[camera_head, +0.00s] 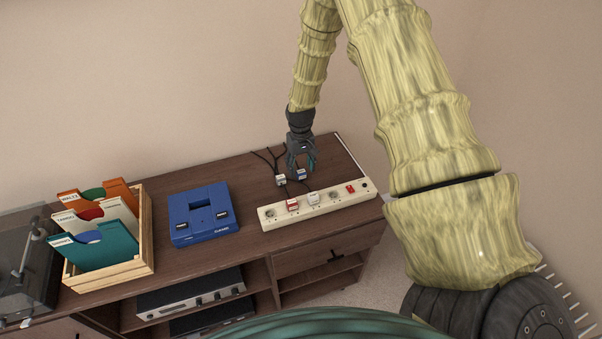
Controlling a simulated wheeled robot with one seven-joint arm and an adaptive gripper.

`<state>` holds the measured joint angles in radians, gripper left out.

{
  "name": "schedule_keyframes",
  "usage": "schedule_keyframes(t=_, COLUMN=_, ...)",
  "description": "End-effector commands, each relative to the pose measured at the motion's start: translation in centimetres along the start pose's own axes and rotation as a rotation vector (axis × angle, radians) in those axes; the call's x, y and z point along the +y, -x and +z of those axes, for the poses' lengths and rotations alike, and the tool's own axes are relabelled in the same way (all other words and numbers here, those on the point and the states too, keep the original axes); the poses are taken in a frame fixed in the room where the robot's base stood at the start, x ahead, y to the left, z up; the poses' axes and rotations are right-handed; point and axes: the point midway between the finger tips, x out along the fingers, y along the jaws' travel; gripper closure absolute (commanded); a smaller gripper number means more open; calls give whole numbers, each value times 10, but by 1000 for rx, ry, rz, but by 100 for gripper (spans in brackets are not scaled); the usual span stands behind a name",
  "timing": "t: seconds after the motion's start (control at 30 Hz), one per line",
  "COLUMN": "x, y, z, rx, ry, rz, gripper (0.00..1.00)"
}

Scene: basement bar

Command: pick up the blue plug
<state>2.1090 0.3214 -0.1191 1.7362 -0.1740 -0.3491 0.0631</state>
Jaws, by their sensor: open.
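A small blue plug (301,174) with a pale label lies on the wooden cabinet top, behind the power strip. My gripper (301,165) is open just above and around the blue plug, fingers pointing down. I cannot tell whether the fingers touch it. A white plug (281,180) lies close to its left on the cabinet top. The cream power strip (270,216) lies in front, with a red plug (292,204) and another white plug (313,198) on it.
A blue case (200,208) lies left of the strip. A wooden crate (145,235) of record sleeves and a dark turntable (25,270) stand further left. Black cords (264,158) run behind the plugs. The wall is close behind; the cabinet's right edge is near.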

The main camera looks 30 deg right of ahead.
Motion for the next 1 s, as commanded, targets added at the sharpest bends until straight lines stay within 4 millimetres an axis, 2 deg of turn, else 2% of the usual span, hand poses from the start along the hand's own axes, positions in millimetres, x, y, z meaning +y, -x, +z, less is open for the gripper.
schedule_keyframes(t=0.33, x=0, y=-27, z=3, rx=0, ry=1, rz=0, gripper=45)
schedule_keyframes(t=0.7, x=0, y=-33, z=3, rx=1, ry=1, rz=0, gripper=45)
schedule_keyframes(t=0.77, x=0, y=-32, z=3, rx=1, ry=1, rz=0, gripper=54)
schedule_keyframes(t=0.97, x=0, y=-32, z=3, rx=1, ry=1, rz=0, gripper=90)
schedule_keyframes(t=1.0, x=0, y=-32, z=3, rx=1, ry=1, rz=0, gripper=94)
